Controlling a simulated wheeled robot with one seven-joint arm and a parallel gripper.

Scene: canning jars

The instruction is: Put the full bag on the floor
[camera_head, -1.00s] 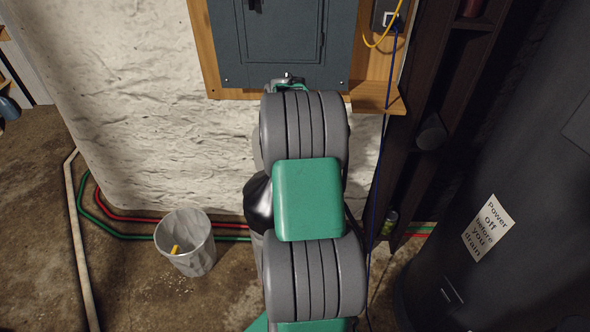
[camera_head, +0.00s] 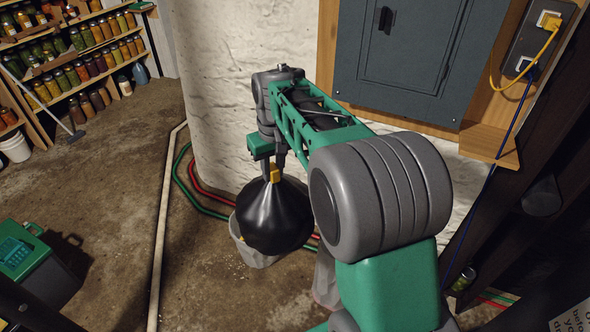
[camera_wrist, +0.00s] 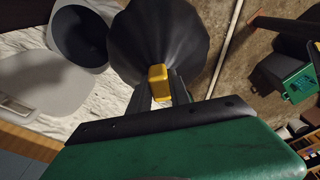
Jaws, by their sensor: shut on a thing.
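A full black bag (camera_head: 273,217) with a yellow tie (camera_head: 274,174) at its neck hangs from my gripper (camera_head: 268,172). In the wrist view the bag (camera_wrist: 150,35) spreads beyond the fingers, and my gripper (camera_wrist: 160,88) is shut at the yellow tie (camera_wrist: 158,77). In the head view the bag hangs in front of a grey bin (camera_head: 247,247) and hides most of it. I cannot tell whether the bag touches the bin. The concrete floor (camera_head: 110,190) is bare to the left.
Red and green pipes (camera_head: 200,205) run along the wall's foot, and a pale pipe (camera_head: 163,230) crosses the floor. A green-lidded dark box (camera_head: 45,270) stands at lower left. Shelves of jars (camera_head: 75,75) stand at back left. An electrical panel (camera_head: 405,60) hangs on the wall.

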